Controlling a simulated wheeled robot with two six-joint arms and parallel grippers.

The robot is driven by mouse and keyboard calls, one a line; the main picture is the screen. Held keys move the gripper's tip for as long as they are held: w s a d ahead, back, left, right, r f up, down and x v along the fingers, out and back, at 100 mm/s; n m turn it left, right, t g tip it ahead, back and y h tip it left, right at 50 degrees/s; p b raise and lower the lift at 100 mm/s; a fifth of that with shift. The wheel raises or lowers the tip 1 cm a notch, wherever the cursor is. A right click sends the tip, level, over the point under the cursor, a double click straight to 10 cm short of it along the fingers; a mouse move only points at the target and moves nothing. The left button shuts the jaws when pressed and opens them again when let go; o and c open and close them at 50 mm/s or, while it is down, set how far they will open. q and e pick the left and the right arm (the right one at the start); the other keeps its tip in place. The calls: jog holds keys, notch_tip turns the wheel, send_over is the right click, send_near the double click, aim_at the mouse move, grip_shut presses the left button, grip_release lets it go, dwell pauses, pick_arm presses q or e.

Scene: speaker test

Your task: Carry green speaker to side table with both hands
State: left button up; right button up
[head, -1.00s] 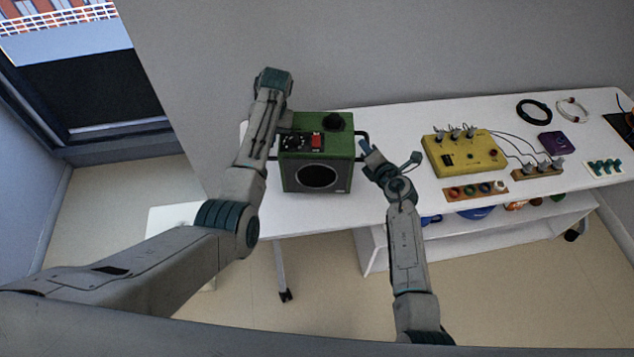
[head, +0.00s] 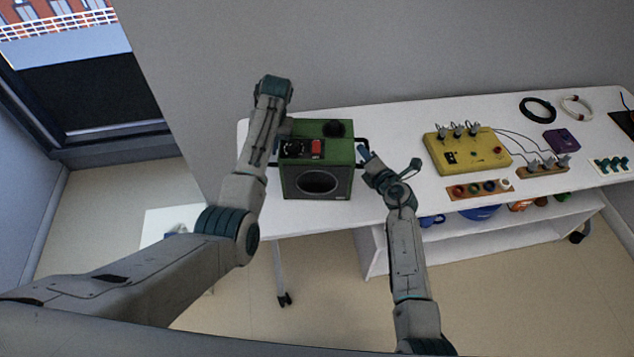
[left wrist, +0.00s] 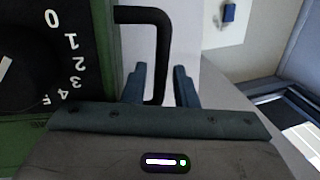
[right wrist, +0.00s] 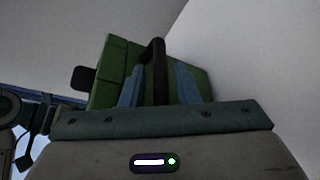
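The green speaker (head: 317,181), a box with a dark round front and a control panel on top, stands upright on the white workbench (head: 300,216). A black handle sticks out on each side. My left gripper (left wrist: 160,68) is at the left handle (left wrist: 157,30), its fingers on either side of the bar and apart; my arm mostly hides it in the head view. My right gripper (head: 365,155) is at the right handle (right wrist: 157,75), fingers around the bar with a gap showing. The white side table (head: 155,222) is low at the left, partly behind my left arm.
A small blue item (head: 176,229) lies on the side table. To the speaker's right are a yellow box (head: 465,156) with wires, a strip of round coloured parts (head: 480,190), a purple box (head: 562,140) and cable coils (head: 538,110). A wall runs behind the workbench.

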pick_arm(q)
jog(key=shift+o, duration=0.2)
pick_arm(e)
jog(key=shift+o, duration=0.2)
jog(key=shift+s+r, duration=0.1)
pick_arm(q)
jog(key=shift+r, duration=0.15)
jog(key=v, duration=1.1)
jog(key=shift+r, duration=0.4)
pick_arm(e)
jog(key=v, duration=1.2)
pick_arm(q)
jog(key=shift+r, duration=0.1)
